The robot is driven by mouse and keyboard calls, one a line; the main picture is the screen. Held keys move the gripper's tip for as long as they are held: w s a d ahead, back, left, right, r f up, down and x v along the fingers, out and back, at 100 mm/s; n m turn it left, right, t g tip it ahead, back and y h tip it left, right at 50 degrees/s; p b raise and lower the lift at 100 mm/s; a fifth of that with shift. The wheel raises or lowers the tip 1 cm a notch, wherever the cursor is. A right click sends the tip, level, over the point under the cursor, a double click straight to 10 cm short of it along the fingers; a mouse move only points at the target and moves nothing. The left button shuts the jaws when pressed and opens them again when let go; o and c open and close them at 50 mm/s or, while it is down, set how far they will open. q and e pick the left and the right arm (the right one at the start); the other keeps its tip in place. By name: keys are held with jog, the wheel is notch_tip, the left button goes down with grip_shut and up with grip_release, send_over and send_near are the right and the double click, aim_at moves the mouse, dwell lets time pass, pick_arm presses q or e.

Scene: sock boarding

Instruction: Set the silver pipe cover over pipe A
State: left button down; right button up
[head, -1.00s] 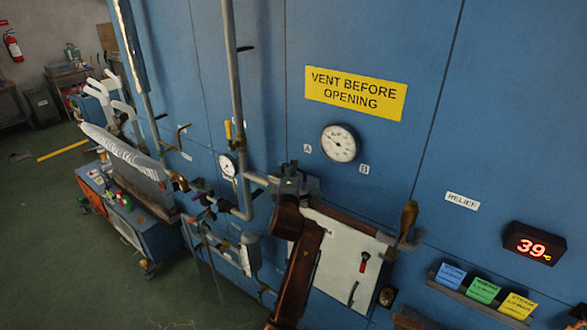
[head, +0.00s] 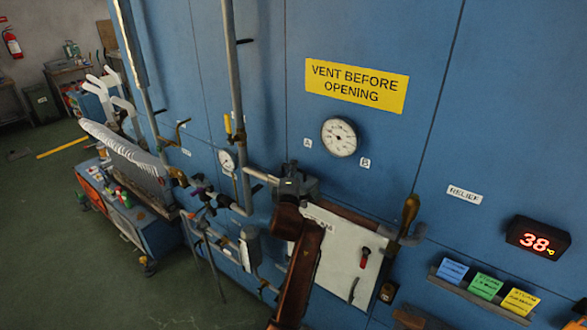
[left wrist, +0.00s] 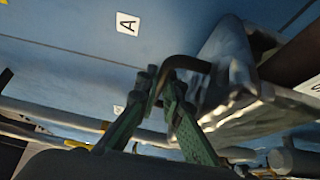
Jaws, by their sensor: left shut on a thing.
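My left gripper (head: 291,192) is at the wall pipe below the label A (head: 307,143). In the left wrist view its green fingers (left wrist: 165,92) are shut on the dark bent handle of the silver pipe cover (left wrist: 228,72). The cover is a grey metal shell; in the head view it (head: 303,184) is partly hidden by my gripper. A brown pipe run (head: 345,217) emerges just right of the cover, and a pale pipe stub (head: 260,175) lies left of it. The cover is at the pipe, but I cannot tell whether it is seated. My right gripper is not in view.
A gauge (head: 339,137), a B label (head: 364,162) and a yellow sign (head: 357,86) are on the blue wall. A white board (head: 340,260) is below the pipe. A valve handle (head: 409,212) is at the right. A cart (head: 130,225) stands at left.

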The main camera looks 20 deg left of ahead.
pick_arm(q)
jog(key=shift+f+b, duration=0.6)
jog(key=shift+f, duration=0.4)
jog(key=c, duration=2)
grip_release()
jog(key=shift+f, duration=0.1)
notch_tip(320, 180, up, 10)
jog(key=shift+r, duration=0.25)
